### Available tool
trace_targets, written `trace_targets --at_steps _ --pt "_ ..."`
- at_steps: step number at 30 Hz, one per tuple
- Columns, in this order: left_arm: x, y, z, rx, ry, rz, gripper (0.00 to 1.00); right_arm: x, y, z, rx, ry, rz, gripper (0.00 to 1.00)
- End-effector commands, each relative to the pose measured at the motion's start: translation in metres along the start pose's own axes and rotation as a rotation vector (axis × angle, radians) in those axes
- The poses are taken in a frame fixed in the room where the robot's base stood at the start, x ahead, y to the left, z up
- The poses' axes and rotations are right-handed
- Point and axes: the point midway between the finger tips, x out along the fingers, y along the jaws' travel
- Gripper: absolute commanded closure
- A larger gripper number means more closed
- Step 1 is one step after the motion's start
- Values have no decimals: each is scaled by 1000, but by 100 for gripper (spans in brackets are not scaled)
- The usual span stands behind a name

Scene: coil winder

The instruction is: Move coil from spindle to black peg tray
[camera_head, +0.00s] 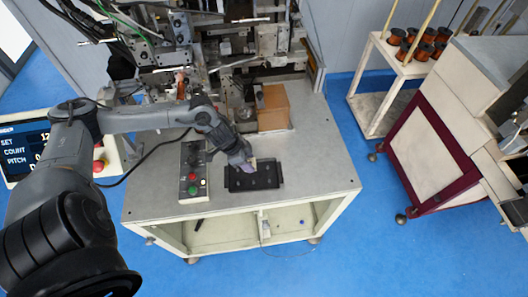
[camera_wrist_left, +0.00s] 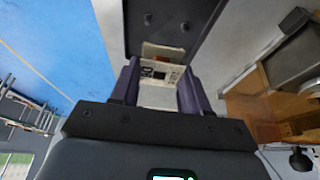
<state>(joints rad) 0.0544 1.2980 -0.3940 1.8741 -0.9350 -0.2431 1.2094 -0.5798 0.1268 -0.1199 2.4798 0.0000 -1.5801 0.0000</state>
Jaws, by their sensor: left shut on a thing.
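The black peg tray (camera_head: 266,184) lies flat on the machine's grey tabletop, with short dark pegs standing in it. It also shows at the top of the left wrist view (camera_wrist_left: 172,35). My left gripper (camera_head: 246,164) points down over the tray's back left part. In the left wrist view its purple fingers (camera_wrist_left: 160,82) are shut on the coil (camera_wrist_left: 155,72), a small cream-coloured piece with dark marks and a bit of orange-red. The coil overlaps the tray's near edge there; I cannot tell whether it touches a peg. My right gripper is not in view.
A control strip with coloured buttons (camera_head: 192,178) is left of the tray. A brown box (camera_head: 273,108) and the winding machine (camera_head: 240,50) stand behind. The tabletop right of the tray is clear. A cart with copper spools (camera_head: 395,75) stands at the far right.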

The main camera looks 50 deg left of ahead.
Motion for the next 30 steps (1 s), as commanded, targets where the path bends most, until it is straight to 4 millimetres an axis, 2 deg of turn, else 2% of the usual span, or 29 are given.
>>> trace_targets --at_steps 1,6,15,23,30 --pt "-5 4 11 1 -9 4 83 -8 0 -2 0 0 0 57" --pt "-7 12 33 9 -7 7 83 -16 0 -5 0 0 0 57" --pt "-7 22 51 19 -2 10 83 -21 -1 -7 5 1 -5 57" --pt "3 23 56 19 0 10 83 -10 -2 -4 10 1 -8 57" --pt "19 23 64 20 -1 10 83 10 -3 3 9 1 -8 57"
